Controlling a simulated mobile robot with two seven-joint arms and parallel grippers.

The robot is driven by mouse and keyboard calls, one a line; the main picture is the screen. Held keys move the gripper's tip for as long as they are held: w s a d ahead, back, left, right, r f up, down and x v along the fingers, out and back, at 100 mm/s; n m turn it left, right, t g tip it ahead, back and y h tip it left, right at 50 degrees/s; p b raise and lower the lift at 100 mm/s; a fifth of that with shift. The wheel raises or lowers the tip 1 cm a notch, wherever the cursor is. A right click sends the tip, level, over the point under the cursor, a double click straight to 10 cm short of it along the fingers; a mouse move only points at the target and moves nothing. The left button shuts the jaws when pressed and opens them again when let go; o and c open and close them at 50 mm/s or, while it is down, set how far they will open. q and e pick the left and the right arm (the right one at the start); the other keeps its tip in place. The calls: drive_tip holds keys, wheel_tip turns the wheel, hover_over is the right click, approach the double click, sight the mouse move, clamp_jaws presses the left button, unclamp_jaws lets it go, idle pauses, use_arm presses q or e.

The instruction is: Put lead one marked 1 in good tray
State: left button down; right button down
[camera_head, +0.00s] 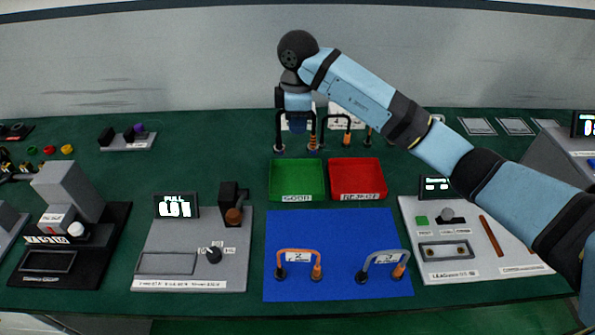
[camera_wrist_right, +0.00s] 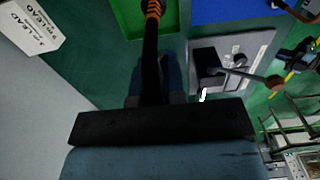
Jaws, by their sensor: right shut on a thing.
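My right gripper (camera_head: 298,125) is shut on a black lead with an orange striped end, behind the green tray in the head view. The lead's black wire (camera_head: 279,132) shows beside the fingers. In the right wrist view the lead (camera_wrist_right: 150,45) runs between the blue fingers of the gripper (camera_wrist_right: 152,88), its orange end toward the top. I cannot read a number on it. The good tray (camera_head: 297,197) is green and looks empty; its edge also shows in the wrist view (camera_wrist_right: 128,18). My left gripper is not in view.
The red reject tray (camera_head: 358,196) adjoins the green tray on the right. The blue mat (camera_head: 335,235) in front holds an orange lead marked 2 (camera_head: 298,251) and a grey lead (camera_head: 383,254). Another black lead (camera_head: 336,118) stands behind the trays. Test stations (camera_head: 190,240) flank the mat.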

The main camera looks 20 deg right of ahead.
drive_tip(key=shift+f+p, duration=0.3)
drive_tip(key=shift+f, duration=6.9)
drive_tip(key=shift+f, duration=0.2)
drive_tip(key=c, duration=1.2)
unclamp_jaws()
drive_tip(key=shift+r, duration=0.15)
